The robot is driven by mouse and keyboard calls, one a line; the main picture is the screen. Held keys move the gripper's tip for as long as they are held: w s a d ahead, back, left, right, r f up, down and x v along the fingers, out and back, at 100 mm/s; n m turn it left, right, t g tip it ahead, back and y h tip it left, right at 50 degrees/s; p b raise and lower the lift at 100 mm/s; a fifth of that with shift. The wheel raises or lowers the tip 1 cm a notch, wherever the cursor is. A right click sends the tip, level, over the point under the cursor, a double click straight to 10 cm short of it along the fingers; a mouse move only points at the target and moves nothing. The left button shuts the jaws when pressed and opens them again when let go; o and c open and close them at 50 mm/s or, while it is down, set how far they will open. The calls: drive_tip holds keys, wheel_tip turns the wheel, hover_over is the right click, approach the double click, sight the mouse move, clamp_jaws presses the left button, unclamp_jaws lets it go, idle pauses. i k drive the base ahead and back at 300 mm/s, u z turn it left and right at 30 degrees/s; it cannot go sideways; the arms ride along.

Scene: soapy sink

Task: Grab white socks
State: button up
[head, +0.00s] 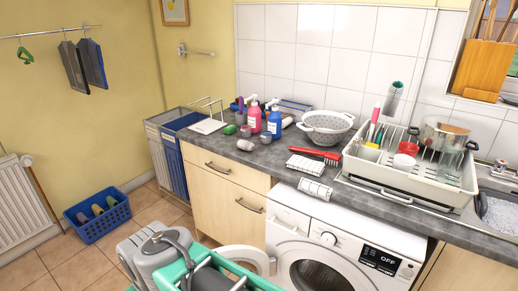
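I cannot make out any white socks for certain in the head view. A blue basket (85,222) on the floor at the left holds several small coloured items, too small to identify. The washing machine (340,232) stands under the counter, and its round door (243,258) appears to be swung open to the left. The inside of its drum is not clearly visible. My gripper's fingers do not show in this view.
A grey counter (250,152) holds bottles, a colander (327,125), a red brush (315,152), checked white cloths (315,190) and a dish rack (402,182). Grey and blue bins (170,165) stand at its left end. Tiled floor is free around the basket.

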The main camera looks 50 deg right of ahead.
sight(248, 147)
drive_tip(key=z, duration=0.85)
drive_tip(key=i, duration=1)
